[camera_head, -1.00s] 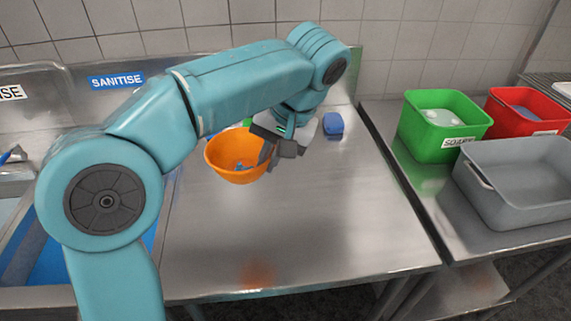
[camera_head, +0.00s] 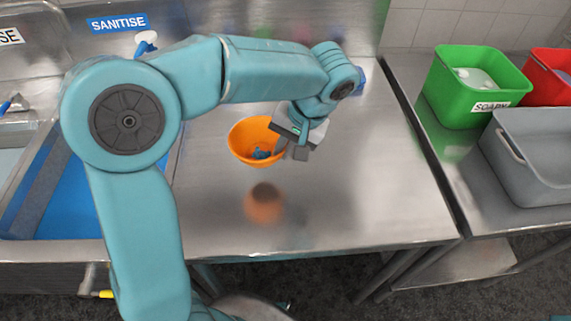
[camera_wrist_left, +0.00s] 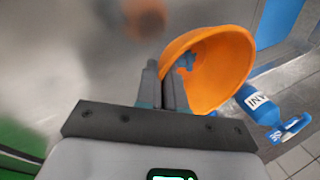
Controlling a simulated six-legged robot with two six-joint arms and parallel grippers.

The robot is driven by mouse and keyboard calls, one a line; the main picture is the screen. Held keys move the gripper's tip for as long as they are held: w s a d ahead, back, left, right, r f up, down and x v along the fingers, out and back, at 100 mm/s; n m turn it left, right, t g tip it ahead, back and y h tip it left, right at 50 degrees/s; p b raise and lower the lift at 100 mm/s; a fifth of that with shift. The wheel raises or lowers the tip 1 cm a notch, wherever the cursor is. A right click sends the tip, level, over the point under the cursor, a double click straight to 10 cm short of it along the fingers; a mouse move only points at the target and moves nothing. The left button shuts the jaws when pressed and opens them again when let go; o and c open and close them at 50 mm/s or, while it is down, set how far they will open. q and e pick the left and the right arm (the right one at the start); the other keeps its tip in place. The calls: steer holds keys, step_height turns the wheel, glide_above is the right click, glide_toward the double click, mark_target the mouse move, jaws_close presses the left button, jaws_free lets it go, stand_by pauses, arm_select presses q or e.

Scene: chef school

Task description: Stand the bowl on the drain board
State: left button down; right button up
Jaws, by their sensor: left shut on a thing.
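An orange bowl (camera_head: 243,140) is held above the steel drain board (camera_head: 345,200), tilted, with its opening partly toward the head camera. Its reflection shows on the steel below it, apart from the bowl. A small blue thing shows inside the bowl. My left gripper (camera_head: 283,145) is shut on the bowl's right rim. In the left wrist view the bowl (camera_wrist_left: 225,70) is to the right of the fingers (camera_wrist_left: 163,85), which pinch its wall. My right gripper does not show in any view.
A sink with blue liquid (camera_head: 75,190) lies left, under a SANITISE sign (camera_head: 118,23). A green tub (camera_head: 470,95), a red tub (camera_head: 550,70) and a grey tub (camera_head: 540,150) stand on the right counter. The board's front and right are clear.

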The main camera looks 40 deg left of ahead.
arm_select(q)
steer(key=f, duration=0.3)
steer(key=shift+w+f, duration=0.3)
steer(key=shift+f, duration=0.05)
steer(key=f, duration=0.3)
steer(key=shift+s+f, duration=0.2)
steer(key=shift+f, duration=0.05)
steer(key=shift+w+f, duration=0.2)
steer(key=shift+s, duration=0.1)
steer(key=shift+s, duration=0.1)
steer(key=shift+f+b, duration=0.15)
steer(key=shift+b, duration=0.2)
steer(key=c, duration=1.2)
jaws_free()
steer(key=shift+w, duration=0.2)
steer(key=shift+c, duration=0.2)
steer(key=shift+s, duration=0.15)
